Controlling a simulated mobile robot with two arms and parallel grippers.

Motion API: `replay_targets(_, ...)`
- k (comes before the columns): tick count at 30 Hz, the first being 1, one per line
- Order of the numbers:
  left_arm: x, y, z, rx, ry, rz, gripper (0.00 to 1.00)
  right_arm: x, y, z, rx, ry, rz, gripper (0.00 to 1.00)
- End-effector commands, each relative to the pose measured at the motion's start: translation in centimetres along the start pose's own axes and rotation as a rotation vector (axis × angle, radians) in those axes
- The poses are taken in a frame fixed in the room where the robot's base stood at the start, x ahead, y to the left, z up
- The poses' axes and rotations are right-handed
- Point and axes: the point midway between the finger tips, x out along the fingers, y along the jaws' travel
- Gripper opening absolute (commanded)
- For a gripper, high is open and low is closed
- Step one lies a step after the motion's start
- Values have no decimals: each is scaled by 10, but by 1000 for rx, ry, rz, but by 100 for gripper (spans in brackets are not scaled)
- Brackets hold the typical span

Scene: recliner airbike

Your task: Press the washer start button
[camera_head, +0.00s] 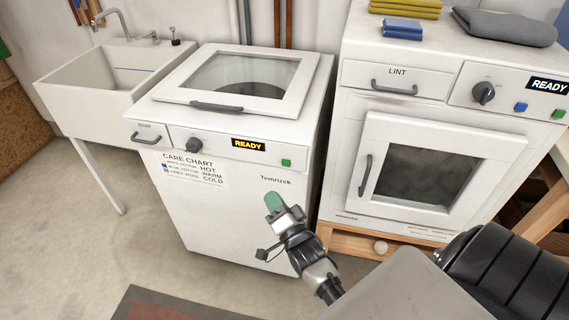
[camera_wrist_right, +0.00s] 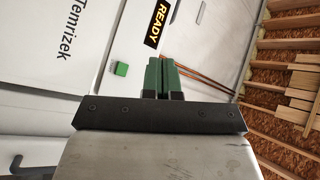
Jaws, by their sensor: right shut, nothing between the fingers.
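The white top-loading washer (camera_head: 240,215) stands at centre left in the head view, its lid shut. Its front panel has a dark knob (camera_head: 193,145), a display reading READY (camera_head: 249,145) and a small green button (camera_head: 286,163) at the right end. My right gripper (camera_head: 272,199) is shut and empty, below and slightly left of the green button, apart from it. In the right wrist view the green fingertips (camera_wrist_right: 161,62) are together. The green button (camera_wrist_right: 121,69) shows just left of them, and the READY display (camera_wrist_right: 157,22) above. My left gripper is not in view.
A dryer (camera_head: 350,200) with its own READY display, blue and green buttons stands to the right. A utility sink (camera_head: 70,90) is at the left. Folded cloths (camera_head: 405,8) lie on the dryer. The floor before the washer is open, with a dark mat (camera_head: 165,305) in front.

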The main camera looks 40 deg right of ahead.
Motion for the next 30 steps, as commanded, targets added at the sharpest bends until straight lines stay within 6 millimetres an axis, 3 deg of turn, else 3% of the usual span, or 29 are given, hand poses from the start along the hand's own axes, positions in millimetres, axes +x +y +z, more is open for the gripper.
replay_targets(18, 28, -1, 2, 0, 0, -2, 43, 50, 38, -36, -3, -1, -1, 0)
replay_targets(30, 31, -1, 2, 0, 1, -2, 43, 61, 45, -44, -1, -1, 1, 0)
